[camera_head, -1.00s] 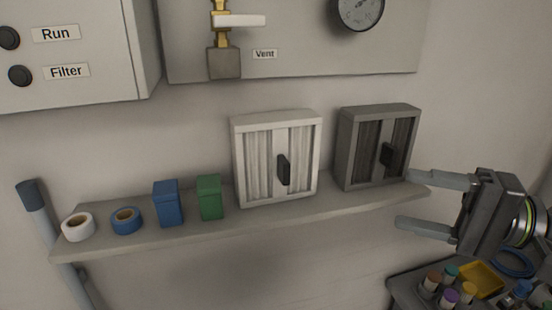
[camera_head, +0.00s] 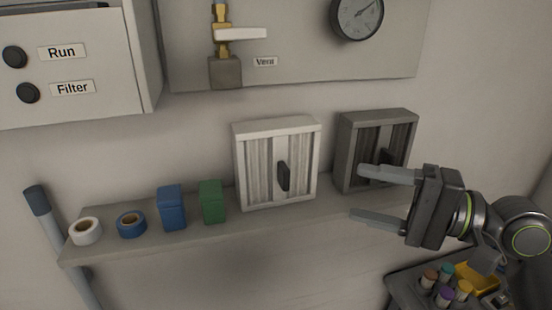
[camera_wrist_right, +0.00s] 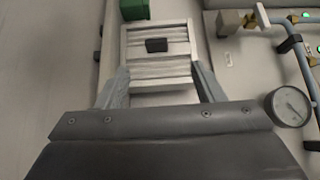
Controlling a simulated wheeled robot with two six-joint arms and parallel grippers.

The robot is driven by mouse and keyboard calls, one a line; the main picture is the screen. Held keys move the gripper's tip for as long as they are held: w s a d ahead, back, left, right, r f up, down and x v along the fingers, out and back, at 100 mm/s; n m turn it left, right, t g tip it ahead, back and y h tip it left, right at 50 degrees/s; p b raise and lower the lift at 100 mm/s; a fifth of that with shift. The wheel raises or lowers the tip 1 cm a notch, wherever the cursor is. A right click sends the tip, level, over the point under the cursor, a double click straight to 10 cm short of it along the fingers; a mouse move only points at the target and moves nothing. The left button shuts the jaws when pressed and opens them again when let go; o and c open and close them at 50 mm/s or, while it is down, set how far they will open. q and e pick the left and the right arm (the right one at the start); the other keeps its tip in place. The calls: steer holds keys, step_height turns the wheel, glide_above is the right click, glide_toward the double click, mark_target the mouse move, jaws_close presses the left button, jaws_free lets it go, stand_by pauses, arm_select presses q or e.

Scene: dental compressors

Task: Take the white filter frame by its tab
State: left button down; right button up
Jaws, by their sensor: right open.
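The white filter frame (camera_head: 301,191) stands upright on the wall shelf in the head view, with a dark tab (camera_head: 283,176) at the middle of its front. The frame also shows in the right wrist view (camera_wrist_right: 160,71), with its tab (camera_wrist_right: 156,45) facing me between and beyond the fingers. My right gripper (camera_head: 362,193) is open and empty. It is to the right of the white frame, apart from it, and overlaps the lower part of the grey filter frame (camera_head: 344,150) in the picture. My left gripper is not in view.
The shelf (camera_head: 150,250) also holds a white tape roll (camera_head: 85,238), a blue tape roll (camera_head: 131,231), a blue box (camera_head: 171,210) and a green box (camera_head: 211,207). A valve (camera_head: 223,40) and gauge (camera_head: 357,14) are above. A tray with several capped bottles (camera_head: 445,292) is at lower right.

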steer(key=p, duration=0.2)
glide_toward(279, 169)
steer(key=shift+a, duration=0.65)
steer(key=shift+w+a+f+p, duration=0.2)
steer(key=shift+a+p, duration=0.15)
steer(key=shift+a, duration=0.45)
steer(key=shift+w+a+f+p, duration=0.2)
steer(key=shift+a+p, duration=0.1)
steer(key=shift+a, duration=0.5)
steer(key=shift+w+a+f+p, duration=0.2)
steer(key=shift+a+p, duration=0.15)
steer(key=shift+a, duration=0.5)
steer(key=c, duration=1.1)
